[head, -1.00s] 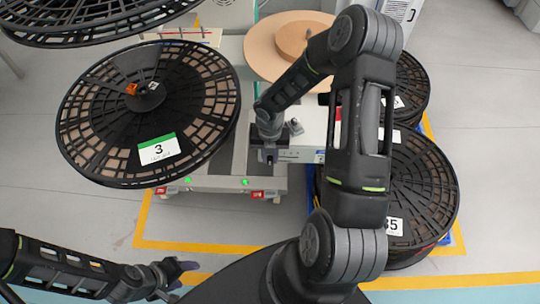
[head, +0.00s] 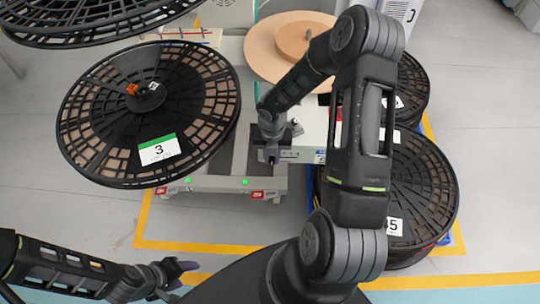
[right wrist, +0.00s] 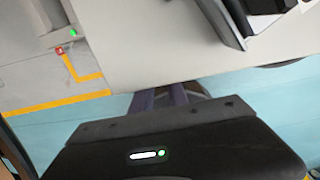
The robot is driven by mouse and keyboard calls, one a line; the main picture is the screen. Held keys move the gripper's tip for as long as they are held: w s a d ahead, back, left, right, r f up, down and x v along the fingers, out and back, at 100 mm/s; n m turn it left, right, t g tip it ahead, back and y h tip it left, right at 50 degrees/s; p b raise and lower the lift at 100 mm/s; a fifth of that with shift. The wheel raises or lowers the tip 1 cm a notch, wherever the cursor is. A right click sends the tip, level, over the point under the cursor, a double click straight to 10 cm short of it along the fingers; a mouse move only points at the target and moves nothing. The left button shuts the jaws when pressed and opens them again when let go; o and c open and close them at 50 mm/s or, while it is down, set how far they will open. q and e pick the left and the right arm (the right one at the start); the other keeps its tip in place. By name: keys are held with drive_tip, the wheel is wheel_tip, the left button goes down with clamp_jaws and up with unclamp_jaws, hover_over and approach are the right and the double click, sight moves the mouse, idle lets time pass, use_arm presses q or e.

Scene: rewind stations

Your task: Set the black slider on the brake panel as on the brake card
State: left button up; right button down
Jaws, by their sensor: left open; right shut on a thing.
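My right arm reaches over a pale box-like panel (head: 308,138), which I take to be the brake panel. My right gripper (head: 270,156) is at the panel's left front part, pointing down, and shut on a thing. The black slider is hidden at the gripper, and its setting cannot be read. In the right wrist view, the dark gripper body fills the bottom and the purple-grey fingers (right wrist: 172,96) are partly covered by a pale surface. My left gripper (head: 184,268) is open and empty at the lower left, away from the panel. I cannot make out the brake card.
A large black reel marked 3 (head: 150,110) lies left of the panel. A tan disc (head: 265,50) is behind it. Black reels (head: 420,190) are stacked at the right. A grey cart frame with green lights (head: 225,183) stands in front. Floor is clear at left.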

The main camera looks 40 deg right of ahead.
drive_tip(key=s+d, duration=0.1)
drive_tip(key=s+d+p, duration=0.1)
drive_tip(key=shift+d+r, duration=0.15)
drive_tip(key=shift+d, duration=0.15)
drive_tip(key=shift+s+d, duration=0.15)
drive_tip(key=shift+d, duration=0.1)
drive_tip(key=shift+f, duration=0.2)
drive_tip(key=c, duration=1.3)
unclamp_jaws()
drive_tip(key=shift+r, duration=0.15)
wheel_tip(320, 180, up, 8)
hover_over(284, 157)
drive_tip(key=s+a, duration=0.1)
drive_tip(key=shift+s+a+f+p, duration=0.1)
drive_tip(key=shift+s+f+p, duration=0.1)
drive_tip(key=shift+p, duration=0.15)
